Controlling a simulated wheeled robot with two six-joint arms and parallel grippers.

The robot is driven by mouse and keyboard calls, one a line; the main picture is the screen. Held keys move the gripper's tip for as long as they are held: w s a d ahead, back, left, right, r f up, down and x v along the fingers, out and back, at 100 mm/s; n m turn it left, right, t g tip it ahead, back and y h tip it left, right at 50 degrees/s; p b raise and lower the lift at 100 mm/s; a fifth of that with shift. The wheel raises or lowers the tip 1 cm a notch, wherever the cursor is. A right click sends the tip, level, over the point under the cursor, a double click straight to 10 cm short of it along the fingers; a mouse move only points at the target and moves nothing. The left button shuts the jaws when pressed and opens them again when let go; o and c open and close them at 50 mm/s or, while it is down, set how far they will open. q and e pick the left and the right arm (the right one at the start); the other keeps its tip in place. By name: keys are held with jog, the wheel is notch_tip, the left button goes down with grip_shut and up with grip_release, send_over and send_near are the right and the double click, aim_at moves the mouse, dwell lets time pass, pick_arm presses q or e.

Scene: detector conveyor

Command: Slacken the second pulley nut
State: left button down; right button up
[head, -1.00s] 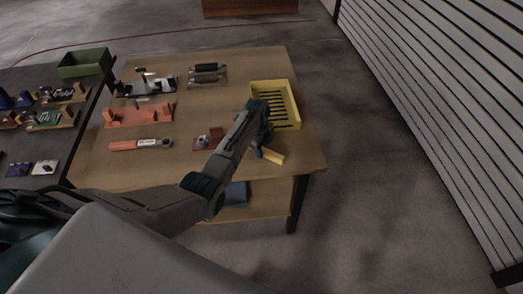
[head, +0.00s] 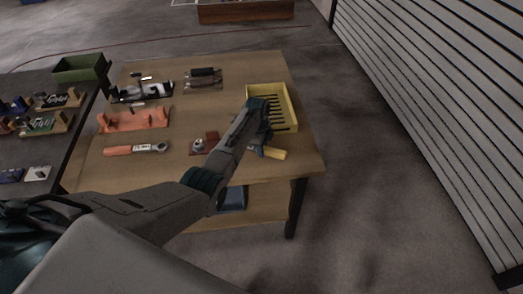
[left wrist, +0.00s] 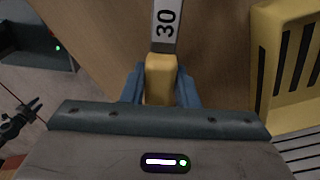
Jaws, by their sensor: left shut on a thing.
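My left gripper (head: 262,148) is shut on a tool with a yellow handle (head: 275,153), at the front of the yellow tray. In the left wrist view, its blue fingers (left wrist: 160,88) clasp the yellow handle (left wrist: 160,72), and a grey shaft marked "30" (left wrist: 166,22) runs up from it. A small grey round part on a reddish block (head: 199,147) sits on the table left of my forearm; I cannot tell whether it bears the pulley nut. My right gripper (left wrist: 24,116) shows small and dark at the wrist view's left, its fingers apart.
The slotted yellow tray (head: 289,106) stands close behind my left gripper. An orange torque-type wrench (head: 122,151), an orange fixture (head: 133,119) and a black fixture (head: 128,98) lie at left on the wooden table (head: 228,70). A green bin (head: 80,68) stands on the dark table.

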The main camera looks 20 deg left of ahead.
pick_arm(q)
jog(key=shift+w+n+b, duration=0.35)
jog(key=shift+w+n, duration=0.05)
jog(key=shift+w, duration=0.1)
jog(key=shift+s+r+p, duration=0.15)
jog(key=shift+s+p, duration=0.1)
jog(key=shift+p, duration=0.3)
jog(key=shift+s+m, duration=0.2)
jog(key=shift+m, duration=0.1)
jog(key=shift+r+p, duration=2.8)
jog(key=shift+p, duration=0.1)
jog(key=shift+f, duration=0.1)
